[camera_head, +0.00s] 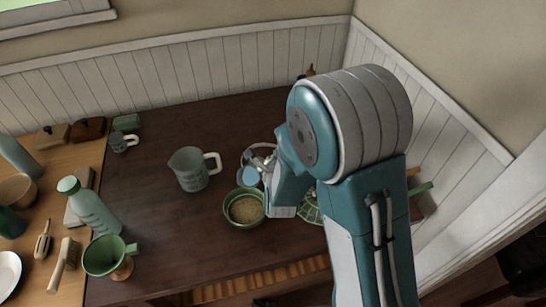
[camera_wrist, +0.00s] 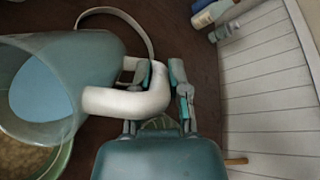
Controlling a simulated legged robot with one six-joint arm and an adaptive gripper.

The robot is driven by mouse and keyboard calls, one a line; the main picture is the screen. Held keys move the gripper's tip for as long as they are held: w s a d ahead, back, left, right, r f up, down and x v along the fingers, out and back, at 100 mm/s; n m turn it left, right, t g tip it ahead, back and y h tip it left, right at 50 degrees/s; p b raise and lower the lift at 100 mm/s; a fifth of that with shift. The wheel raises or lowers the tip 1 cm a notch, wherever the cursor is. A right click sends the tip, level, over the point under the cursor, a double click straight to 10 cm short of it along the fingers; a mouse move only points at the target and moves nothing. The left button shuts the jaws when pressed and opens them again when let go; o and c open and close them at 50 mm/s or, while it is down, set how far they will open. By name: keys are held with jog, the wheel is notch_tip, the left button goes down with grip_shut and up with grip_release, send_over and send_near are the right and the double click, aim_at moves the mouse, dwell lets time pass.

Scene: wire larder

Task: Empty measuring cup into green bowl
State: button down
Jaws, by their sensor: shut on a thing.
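My gripper (camera_wrist: 160,92) is shut on the white handle (camera_wrist: 128,102) of a translucent grey measuring cup (camera_wrist: 92,62). In the head view the held cup (camera_head: 250,177) shows partly beside my arm, above the back edge of the green bowl (camera_head: 232,219). The cup is tipped, its mouth toward the left in the wrist view. A flat light-blue patch shows inside; I cannot tell whether it is contents or the cup's bottom. The green bowl (camera_wrist: 62,160) is below the mouth, with tan grain (camera_head: 246,209) in it. My fingers are mostly hidden in the head view.
A grey jug (camera_head: 192,175) with a white handle stands left of the bowl. A green bottle (camera_head: 94,210), green funnel (camera_head: 102,256) and brush (camera_head: 66,262) are further left. A green wire-like item (camera_head: 310,207) is partly behind my arm. The table's middle back is clear.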

dwell(0.4)
jog(key=shift+s+a+r+t, duration=0.1)
jog(key=shift+s+t, duration=0.05)
jog(key=shift+t, duration=0.25)
jog(key=shift+s+t, duration=0.2)
jog(key=shift+t, duration=0.2)
dwell(0.6)
jog(key=shift+s+a+n+t, duration=0.1)
jog(key=shift+s+n+t, duration=0.05)
jog(key=shift+n+t, duration=0.15)
dwell(0.4)
jog(key=shift+s+r+t, duration=0.25)
jog(key=shift+t, duration=0.15)
